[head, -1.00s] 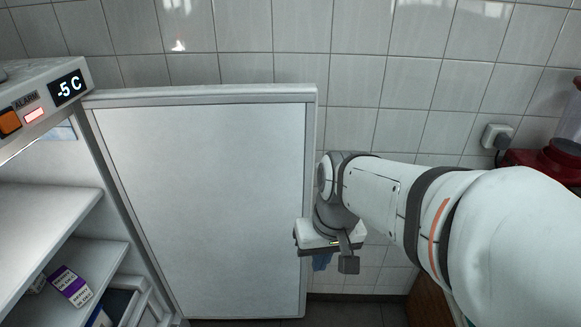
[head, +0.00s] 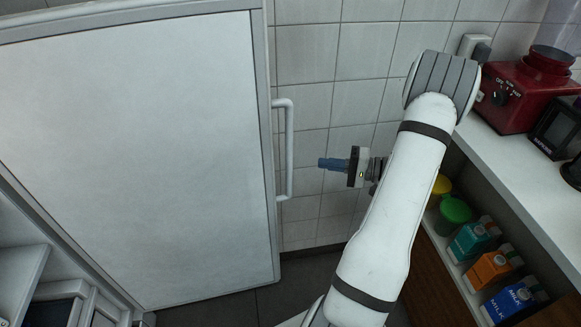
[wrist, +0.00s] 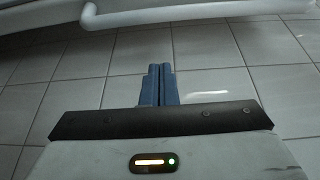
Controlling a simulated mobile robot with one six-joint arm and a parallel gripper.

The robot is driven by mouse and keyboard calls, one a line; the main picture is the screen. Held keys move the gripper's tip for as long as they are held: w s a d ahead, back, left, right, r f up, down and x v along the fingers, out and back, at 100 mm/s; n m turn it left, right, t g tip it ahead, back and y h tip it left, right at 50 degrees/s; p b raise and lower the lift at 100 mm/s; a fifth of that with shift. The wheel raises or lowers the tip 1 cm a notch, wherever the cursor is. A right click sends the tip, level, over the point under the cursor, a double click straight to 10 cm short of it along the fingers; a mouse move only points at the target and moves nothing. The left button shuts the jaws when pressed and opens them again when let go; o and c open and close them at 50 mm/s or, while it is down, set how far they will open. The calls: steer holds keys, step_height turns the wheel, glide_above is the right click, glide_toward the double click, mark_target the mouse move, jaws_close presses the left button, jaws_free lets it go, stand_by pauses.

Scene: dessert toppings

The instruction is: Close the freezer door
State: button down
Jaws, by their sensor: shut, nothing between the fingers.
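The freezer door (head: 140,150) is a large white panel standing open at the left of the head view, its inner face towards me. A white bar handle (head: 287,150) shows past its right edge. In the wrist view the handle (wrist: 200,14) runs across the top. My gripper (head: 322,163) is to the right of the handle, apart from it, with its blue fingers pointing left. In the wrist view the fingers (wrist: 159,84) are together with nothing between them. The freezer interior (head: 25,275) shows in part at the lower left.
A white counter (head: 540,200) on the right carries a red appliance (head: 525,100) and a dark device. Below it a shelf holds milk cartons (head: 515,298) and green and yellow containers. A tiled wall stands behind my gripper. Dark floor shows below the door.

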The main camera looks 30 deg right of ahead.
steer(key=w+a+t, duration=0.1)
steer(key=w+a, duration=0.2)
steer(key=a, duration=0.4)
steer(key=shift+w+a+f, duration=0.15)
steer(key=shift+a+f, duration=0.2)
steer(key=shift+f, duration=0.05)
steer(key=shift+a, duration=0.1)
